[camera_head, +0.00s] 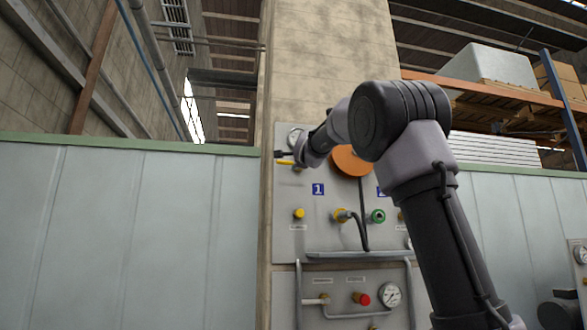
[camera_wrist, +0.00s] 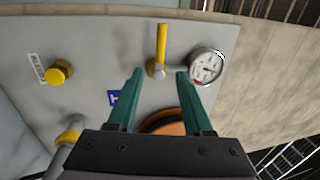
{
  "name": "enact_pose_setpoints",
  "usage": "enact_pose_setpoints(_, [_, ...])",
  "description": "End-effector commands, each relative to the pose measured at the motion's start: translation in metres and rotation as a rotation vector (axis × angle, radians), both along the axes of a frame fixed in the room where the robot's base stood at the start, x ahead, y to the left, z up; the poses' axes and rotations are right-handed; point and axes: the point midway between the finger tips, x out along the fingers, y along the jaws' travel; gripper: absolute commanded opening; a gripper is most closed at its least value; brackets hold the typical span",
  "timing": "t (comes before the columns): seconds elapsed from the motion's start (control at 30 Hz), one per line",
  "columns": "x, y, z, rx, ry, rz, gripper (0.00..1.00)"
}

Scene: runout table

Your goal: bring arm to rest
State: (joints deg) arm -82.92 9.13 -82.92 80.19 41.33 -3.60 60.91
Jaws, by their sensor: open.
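My gripper (camera_head: 284,156) is raised at the upper left of a grey wall panel (camera_head: 283,240), with my arm reaching in from the right. In the wrist view the two green fingers (camera_wrist: 160,76) stand apart with nothing held between them. A yellow lever (camera_wrist: 161,44) on the panel shows just beyond the fingertips, pointing up in that view. The lever's pivot lies in line with the gap; I cannot tell how far off it is. In the head view the yellow lever (camera_head: 285,163) shows just below my gripper.
A round gauge (camera_wrist: 206,66) sits close to the right finger. A yellow knob (camera_wrist: 60,73), an orange disc (camera_head: 352,160), a black hose (camera_head: 361,232) and a green-ringed port (camera_head: 378,216) are on the panel. A ledge (camera_head: 345,254) juts out below. Left of the panel is plain wall (camera_head: 130,230).

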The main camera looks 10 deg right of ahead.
Motion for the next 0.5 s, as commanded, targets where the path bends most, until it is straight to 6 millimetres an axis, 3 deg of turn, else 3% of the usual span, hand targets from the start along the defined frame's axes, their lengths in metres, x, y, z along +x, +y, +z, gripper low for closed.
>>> enact_pose_setpoints(0.23, [0.000,0.000,0.000,0.000,0.001,0.000,0.51])
enact_pose_setpoints(0.33, [0.003,-0.009,-0.010,-0.002,0.024,-0.002,0.51])
enact_pose_setpoints(0.43, [0.010,-0.032,-0.041,-0.014,0.098,0.001,0.51])
enact_pose_setpoints(0.5, [0.012,-0.057,-0.078,-0.031,0.184,0.012,0.51])
